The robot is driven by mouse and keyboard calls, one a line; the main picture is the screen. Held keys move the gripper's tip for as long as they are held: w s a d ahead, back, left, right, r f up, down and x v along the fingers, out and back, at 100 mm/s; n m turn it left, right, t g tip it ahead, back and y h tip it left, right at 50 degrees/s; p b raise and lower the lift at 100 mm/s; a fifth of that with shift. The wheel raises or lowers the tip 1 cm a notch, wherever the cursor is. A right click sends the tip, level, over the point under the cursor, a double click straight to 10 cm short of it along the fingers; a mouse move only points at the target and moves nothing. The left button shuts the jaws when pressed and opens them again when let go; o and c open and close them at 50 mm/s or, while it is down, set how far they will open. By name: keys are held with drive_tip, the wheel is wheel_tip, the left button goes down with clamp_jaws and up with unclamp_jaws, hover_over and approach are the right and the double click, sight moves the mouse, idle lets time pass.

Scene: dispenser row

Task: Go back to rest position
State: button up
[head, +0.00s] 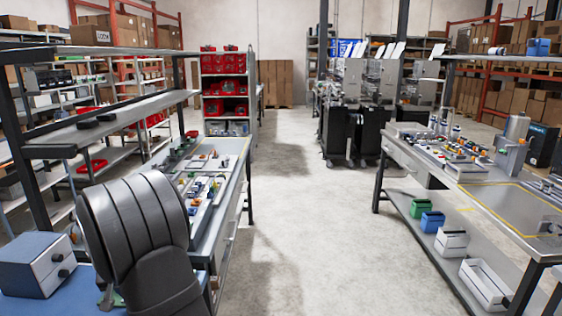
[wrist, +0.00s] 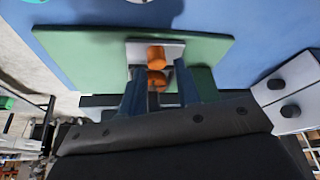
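My gripper (wrist: 158,97) shows in the wrist view, with two dark blue fingers apart and a gap between them. Beyond the fingertips is a green board (wrist: 85,55) on a blue surface. On the board is a pale block (wrist: 135,52) with an orange cylinder (wrist: 156,56) on it; a second orange round part (wrist: 157,79) shows nearer the fingers. I cannot tell whether the fingers touch it. In the head view my dark grey arm stands at the lower left and hides the gripper and most of the board.
A blue-grey box (head: 35,264) with black knobs stands left of my arm; it also shows in the wrist view (wrist: 290,92). A workbench (head: 240,150) with small parts lies beyond the arm. Shelves (head: 110,120) rise at the left. Another bench (head: 500,200) stands right, across open floor (head: 310,220).

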drive_tip(key=shift+x, duration=1.15)
drive_tip(key=shift+o, duration=0.4)
drive_tip(key=o, duration=1.4)
drive_tip(key=shift+w+d+r, duration=0.15)
drive_tip(key=shift+r, duration=0.25)
drive_tip(key=shift+o, duration=0.3)
drive_tip(key=w+d+r+m, duration=0.1)
drive_tip(key=d+r+m, duration=0.1)
drive_tip(key=r, duration=0.7)
drive_tip(key=shift+d+m, duration=0.3)
drive_tip(key=shift+d, duration=0.55)
drive_tip(key=s+d+r+m+g+y, duration=0.2)
drive_tip(key=d+r, duration=0.2)
drive_tip(key=r, duration=0.7)
drive_tip(key=x, duration=0.9)
drive_tip(key=shift+w+f, duration=0.3)
drive_tip(key=shift+w, duration=0.1)
drive_tip(key=shift+d+r, duration=0.15)
drive_tip(key=shift+d, duration=0.05)
